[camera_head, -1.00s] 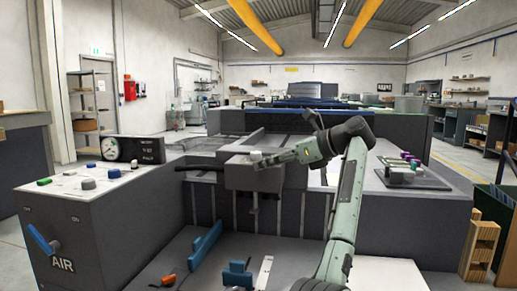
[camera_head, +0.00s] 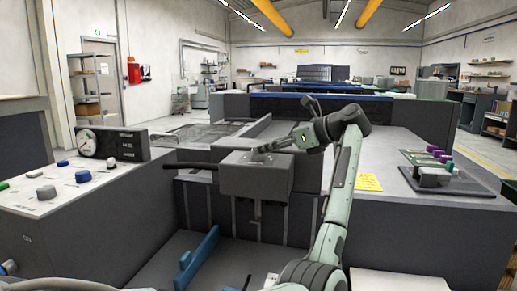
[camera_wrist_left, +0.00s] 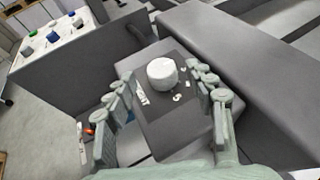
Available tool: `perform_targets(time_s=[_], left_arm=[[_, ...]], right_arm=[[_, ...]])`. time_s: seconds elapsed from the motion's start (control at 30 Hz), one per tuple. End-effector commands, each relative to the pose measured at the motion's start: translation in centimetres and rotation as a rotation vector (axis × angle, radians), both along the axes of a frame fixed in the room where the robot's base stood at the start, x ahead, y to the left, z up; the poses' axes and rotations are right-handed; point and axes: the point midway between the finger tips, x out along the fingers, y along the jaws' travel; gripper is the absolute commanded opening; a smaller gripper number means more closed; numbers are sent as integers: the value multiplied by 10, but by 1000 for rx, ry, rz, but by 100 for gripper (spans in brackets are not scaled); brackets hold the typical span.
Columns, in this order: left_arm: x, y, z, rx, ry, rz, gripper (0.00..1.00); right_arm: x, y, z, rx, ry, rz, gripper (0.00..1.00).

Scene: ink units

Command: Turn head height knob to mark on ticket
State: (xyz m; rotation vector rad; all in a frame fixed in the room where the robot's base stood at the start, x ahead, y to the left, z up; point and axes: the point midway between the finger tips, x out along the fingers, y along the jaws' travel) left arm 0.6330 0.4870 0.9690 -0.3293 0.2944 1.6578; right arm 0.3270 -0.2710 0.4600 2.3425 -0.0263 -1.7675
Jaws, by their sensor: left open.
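The head height knob (camera_wrist_left: 162,73) is a white round knob on a dark plate with small white marks, on top of the grey head block (camera_head: 256,178). My left gripper (camera_head: 262,150) is over this block in the head view, its fingers largely hiding the knob there. In the wrist view the left gripper (camera_wrist_left: 160,80) is open, one finger on each side of the knob, with gaps showing and no contact seen. A yellow ticket (camera_head: 368,182) lies on the grey machine top right of my arm; its writing is too small to read. My right gripper is not in view.
A control panel (camera_head: 60,190) with coloured knobs and a round gauge (camera_head: 86,143) stands at the left. A dark tray (camera_head: 435,178) with purple and green pieces sits at the right. A blue bar (camera_head: 198,258) stands in the lower bay.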

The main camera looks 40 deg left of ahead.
Motion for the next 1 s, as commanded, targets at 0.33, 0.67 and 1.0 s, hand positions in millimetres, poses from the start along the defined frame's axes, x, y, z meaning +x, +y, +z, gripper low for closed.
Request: perform_targets(time_s=[0.33,0.67,1.0], left_arm=[[-5,40,-16,1,1,1,54],[-5,42,-18,0,0,0,51],[-5,41,-17,-1,0,0,8]], right_arm=[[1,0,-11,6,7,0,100],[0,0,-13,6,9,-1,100],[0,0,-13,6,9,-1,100]])
